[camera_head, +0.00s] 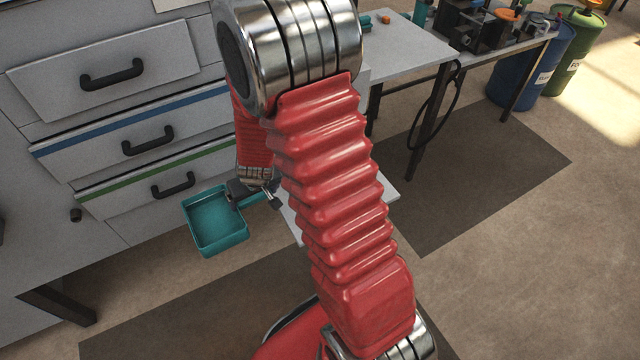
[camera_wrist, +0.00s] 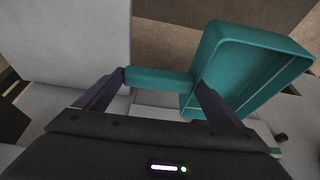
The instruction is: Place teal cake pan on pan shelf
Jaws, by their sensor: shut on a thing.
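The teal cake pan (camera_head: 218,222) is a square open tray held in the air in front of the drawers, its open side up in the head view. In the wrist view the pan (camera_wrist: 252,72) is at the right, and its teal handle (camera_wrist: 160,78) lies between the fingers. My gripper (camera_head: 258,197) is shut on this handle; it also shows in the wrist view (camera_wrist: 160,88). A pale flat board (camera_head: 388,194) shows low behind my arm, to the right of the pan; it may be the pan shelf, and my arm hides its middle.
Grey drawers (camera_head: 140,130) with black handles stand at the left, close to the pan. A white table (camera_head: 400,45) and a bench with tools (camera_head: 490,25) stand at the back right. Blue and green barrels (camera_head: 578,48) stand beyond. The floor at the right is clear.

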